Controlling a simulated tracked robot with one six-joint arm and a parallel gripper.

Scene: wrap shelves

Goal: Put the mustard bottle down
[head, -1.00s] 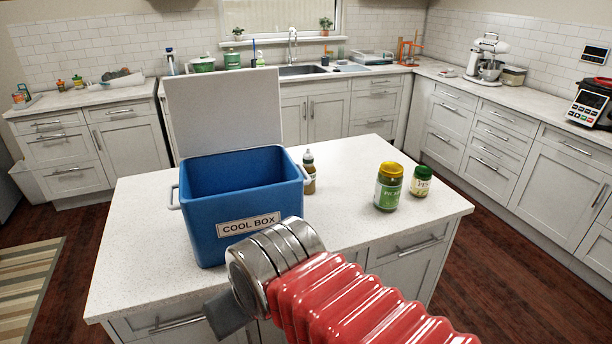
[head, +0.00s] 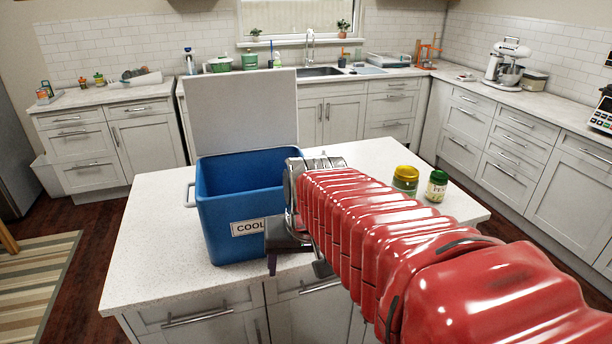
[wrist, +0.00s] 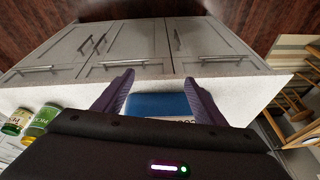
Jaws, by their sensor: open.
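I cannot make out a mustard bottle in either view now; the island top behind my arm is hidden. My gripper (head: 290,262) is low in front of the island, by the right front corner of the blue cool box (head: 222,213). In the wrist view my gripper (wrist: 160,76) has its two dark purple fingers spread apart, with nothing visible held between them. A blue strip of the cool box (wrist: 150,105) shows beyond and between the fingers. The box stands upright on the island with its white lid (head: 240,112) raised.
The white island (head: 150,270) is clear left of the box.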

